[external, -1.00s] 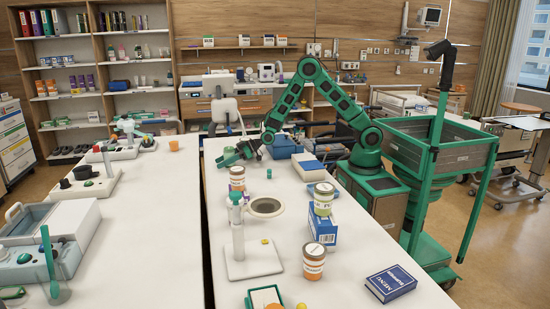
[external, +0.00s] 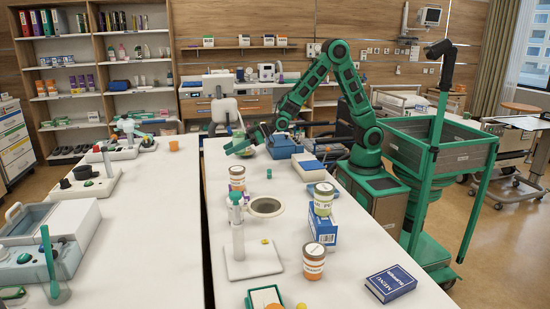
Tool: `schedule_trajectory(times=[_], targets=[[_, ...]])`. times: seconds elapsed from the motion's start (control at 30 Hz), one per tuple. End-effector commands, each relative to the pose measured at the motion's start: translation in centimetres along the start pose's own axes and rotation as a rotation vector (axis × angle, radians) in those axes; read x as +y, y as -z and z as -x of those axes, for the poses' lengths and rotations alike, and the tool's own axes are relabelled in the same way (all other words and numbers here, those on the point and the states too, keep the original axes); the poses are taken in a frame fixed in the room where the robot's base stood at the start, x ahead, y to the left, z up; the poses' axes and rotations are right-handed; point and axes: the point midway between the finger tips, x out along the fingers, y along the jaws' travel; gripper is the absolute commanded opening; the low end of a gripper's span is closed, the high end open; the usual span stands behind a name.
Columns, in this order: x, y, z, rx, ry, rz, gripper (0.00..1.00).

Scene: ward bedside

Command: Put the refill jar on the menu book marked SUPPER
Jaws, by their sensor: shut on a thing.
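My gripper (external: 240,147) is over the far end of the white table, left of a blue bin. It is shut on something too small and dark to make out. A blue menu book (external: 391,284) lies flat at the near right; its smaller word under MENU is not legible. Several jars with labels stand on the table. I cannot tell which is the refill jar.
A blue bin (external: 284,147) and flat blue-and-white items (external: 308,168) lie near my arm. A green tray (external: 264,297) is at the near edge.

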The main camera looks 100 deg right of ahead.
Motion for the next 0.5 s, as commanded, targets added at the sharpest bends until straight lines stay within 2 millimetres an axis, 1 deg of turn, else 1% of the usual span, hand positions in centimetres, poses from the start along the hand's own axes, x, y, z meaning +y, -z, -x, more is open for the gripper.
schedule_trajectory(times=[0.1, 0.37, 0.47, 0.5], targets=[[-0.7, 0.4, 0.4, 0.003, 0.0, 0.002, 0.16], [-0.9, 0.7, 0.6, 0.003, 0.0, 0.0, 0.16], [-0.9, 1.7, 1.0, 0.005, 0.0, 0.0, 0.16], [-0.9, 2.5, 1.3, 0.007, 0.0, 0.001, 0.16]])
